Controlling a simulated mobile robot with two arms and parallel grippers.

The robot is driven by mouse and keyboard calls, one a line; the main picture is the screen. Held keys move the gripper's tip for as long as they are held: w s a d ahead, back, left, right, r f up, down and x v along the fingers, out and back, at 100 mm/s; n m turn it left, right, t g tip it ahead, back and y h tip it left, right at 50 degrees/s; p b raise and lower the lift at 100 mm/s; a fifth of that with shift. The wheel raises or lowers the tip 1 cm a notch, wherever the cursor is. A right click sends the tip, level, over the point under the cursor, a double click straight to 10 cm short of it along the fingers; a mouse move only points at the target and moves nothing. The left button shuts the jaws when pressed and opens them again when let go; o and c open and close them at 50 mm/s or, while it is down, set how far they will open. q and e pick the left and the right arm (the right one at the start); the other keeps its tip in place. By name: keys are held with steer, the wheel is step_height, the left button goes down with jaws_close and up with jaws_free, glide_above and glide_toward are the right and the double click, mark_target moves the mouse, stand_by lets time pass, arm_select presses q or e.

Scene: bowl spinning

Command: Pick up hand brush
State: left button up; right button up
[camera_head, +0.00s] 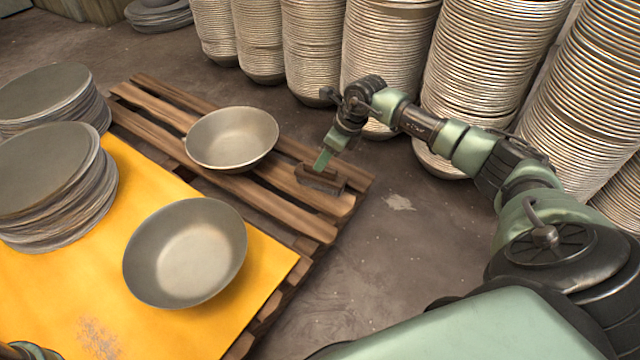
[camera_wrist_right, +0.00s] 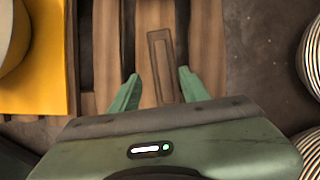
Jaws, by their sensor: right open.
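The hand brush (camera_head: 320,179) is a small brown block-like thing lying on the right end of the wooden pallet (camera_head: 283,197). In the right wrist view the brush (camera_wrist_right: 160,62) shows as a long narrow brown shape on the slats. My right gripper (camera_head: 322,160) is just above the brush in the head view. In the right wrist view its two green fingers (camera_wrist_right: 157,84) are apart, with the brush's near part between them and the rest reaching beyond. No contact shows. A bit of green at the head view's lower left corner may be my left arm; its gripper is not visible.
A metal bowl (camera_head: 232,138) stands on the pallet left of the brush. Another bowl (camera_head: 185,254) sits on the yellow sheet (camera_head: 110,315), near stacks of round discs (camera_head: 52,185). Tall bowl stacks (camera_head: 385,45) stand behind my right arm. The floor right of the pallet is clear.

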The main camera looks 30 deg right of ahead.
mark_target(320, 176)
steer(key=shift+w+a+f, duration=0.1)
steer(key=shift+w+f, duration=0.05)
steer(key=shift+f, duration=0.3)
steer(key=b+x, duration=0.5)
steer(key=shift+d, duration=0.3)
steer(key=shift+r, duration=0.1)
steer(key=shift+f, duration=0.3)
steer(key=shift+c, duration=0.3)
jaws_close()
